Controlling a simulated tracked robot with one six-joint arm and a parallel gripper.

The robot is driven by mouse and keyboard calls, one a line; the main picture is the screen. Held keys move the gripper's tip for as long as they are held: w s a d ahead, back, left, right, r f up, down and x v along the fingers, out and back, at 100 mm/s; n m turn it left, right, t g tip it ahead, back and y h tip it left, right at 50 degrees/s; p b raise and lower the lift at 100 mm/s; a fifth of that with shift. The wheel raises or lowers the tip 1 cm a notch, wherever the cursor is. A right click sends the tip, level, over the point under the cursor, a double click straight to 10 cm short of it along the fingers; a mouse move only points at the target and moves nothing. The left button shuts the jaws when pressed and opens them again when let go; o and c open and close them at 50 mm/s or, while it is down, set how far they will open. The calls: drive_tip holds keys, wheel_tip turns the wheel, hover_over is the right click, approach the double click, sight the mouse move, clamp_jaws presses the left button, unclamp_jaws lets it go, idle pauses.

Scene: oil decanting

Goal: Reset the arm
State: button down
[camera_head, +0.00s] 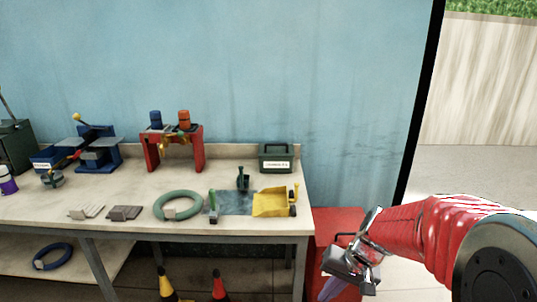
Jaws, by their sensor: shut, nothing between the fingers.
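My arm, in a red cover, reaches in from the lower right of the head view. My gripper (350,270) is at its end, in front of a red box beside the workbench. The gripper is shut and holds nothing. Its fingertips are small and partly hard to make out. It is to the right of the workbench (285,222) and below the level of its top, apart from the objects on it.
On the bench are a yellow scoop (273,203), a green hose coil (178,205), a dark green case (276,158) and a red stand (172,149). The red box (338,222) stands right of the bench. Cones (219,286) stand below. Open floor (475,175) shows at right.

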drive_tip(key=s+r+n+t+h, duration=0.3)
drive_tip(key=s+r+t, duration=0.1)
drive_tip(key=s+r, duration=0.9)
drive_tip(key=s+d, duration=0.1)
drive_tip(key=s, duration=0.3)
drive_tip(key=shift+r+h, duration=0.3)
drive_tip(key=shift+r, duration=0.05)
idle(0.7)
